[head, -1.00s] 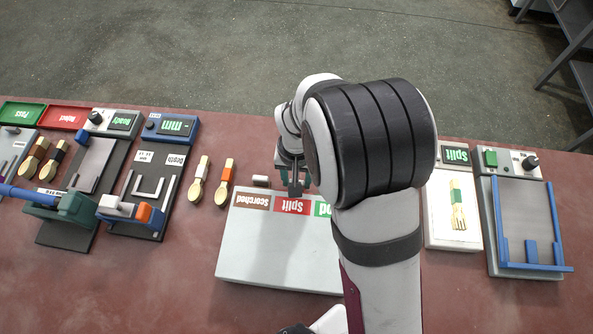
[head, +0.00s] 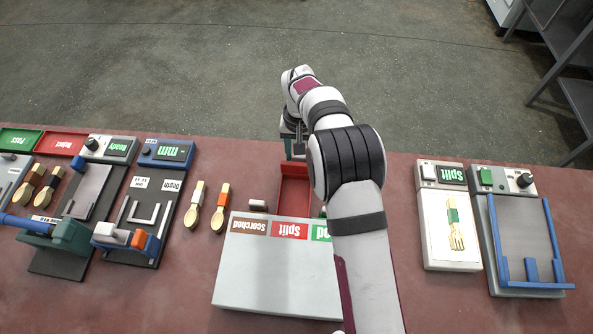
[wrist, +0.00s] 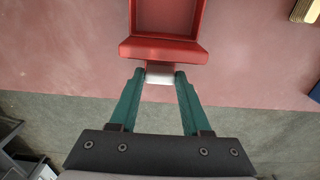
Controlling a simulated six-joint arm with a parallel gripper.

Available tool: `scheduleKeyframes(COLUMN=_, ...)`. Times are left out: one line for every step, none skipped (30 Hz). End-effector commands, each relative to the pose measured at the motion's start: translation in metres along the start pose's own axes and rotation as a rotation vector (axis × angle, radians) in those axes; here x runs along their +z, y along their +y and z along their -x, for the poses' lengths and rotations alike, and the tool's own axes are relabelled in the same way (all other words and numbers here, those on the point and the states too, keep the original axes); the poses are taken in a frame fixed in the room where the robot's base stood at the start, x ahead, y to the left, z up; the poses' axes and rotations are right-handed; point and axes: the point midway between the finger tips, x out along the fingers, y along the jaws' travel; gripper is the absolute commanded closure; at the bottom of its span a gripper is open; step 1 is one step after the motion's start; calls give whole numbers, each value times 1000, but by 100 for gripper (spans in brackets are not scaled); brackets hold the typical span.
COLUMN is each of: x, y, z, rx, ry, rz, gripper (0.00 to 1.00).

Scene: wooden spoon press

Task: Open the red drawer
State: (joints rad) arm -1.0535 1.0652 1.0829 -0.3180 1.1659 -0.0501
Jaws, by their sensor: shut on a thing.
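The red drawer (head: 292,190) sticks out from the back side of the white cabinet (head: 262,262), under the red "Split" label (head: 289,230). Its open tray looks empty in both views. In the wrist view the red drawer (wrist: 165,48) shows its front panel and a pale handle (wrist: 160,74). My gripper (wrist: 160,82) is shut on that handle, with one green finger on each side. In the head view my gripper (head: 294,152) is at the drawer's far end, near the back table edge.
A brown "Scorched" label (head: 249,225) and a partly hidden green label (head: 321,231) flank the red one. A pale handle (head: 258,205) sits left of the drawer. Two wooden utensils (head: 220,208) lie further left. A "Split" device (head: 447,222) stands right.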

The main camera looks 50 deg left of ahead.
Motion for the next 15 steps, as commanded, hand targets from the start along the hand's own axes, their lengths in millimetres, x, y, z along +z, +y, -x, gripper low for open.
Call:
scheduleKeyframes(x=-6, y=1, z=-1, rx=1, ry=1, rz=-1, gripper=100)
scheduleKeyframes(x=-9, y=1, z=-1, rx=1, ry=0, rz=-1, gripper=100)
scheduleKeyframes(x=-13, y=1, z=-1, rx=2, ry=1, rz=0, gripper=100)
scheduleKeyframes(x=-16, y=1, z=-1, rx=2, ry=0, rz=0, gripper=100)
scheduleKeyframes(x=-18, y=1, z=-1, rx=2, ry=1, rz=0, gripper=100)
scheduleKeyframes(x=-20, y=1, z=-1, rx=2, ry=0, rz=-1, gripper=100)
scheduleKeyframes(x=-21, y=1, z=-1, rx=2, ry=1, rz=0, gripper=100)
scheduleKeyframes(x=-22, y=1, z=-1, rx=2, ry=0, rz=0, gripper=100)
scheduleKeyframes(x=-23, y=1, z=-1, rx=1, ry=0, rz=1, gripper=100)
scheduleKeyframes(x=-23, y=1, z=-1, rx=2, ry=0, rz=1, gripper=100)
scheduleKeyframes(x=-23, y=1, z=-1, rx=2, ry=-1, rz=0, gripper=100)
scheduleKeyframes(x=-23, y=1, z=-1, rx=2, ry=-1, rz=1, gripper=100)
scheduleKeyframes(x=-23, y=1, z=-1, rx=2, ry=-1, rz=1, gripper=100)
scheduleKeyframes(x=-23, y=1, z=-1, rx=2, ry=-1, rz=1, gripper=100)
scheduleKeyframes(x=-23, y=1, z=-1, rx=2, ry=-1, rz=1, gripper=100)
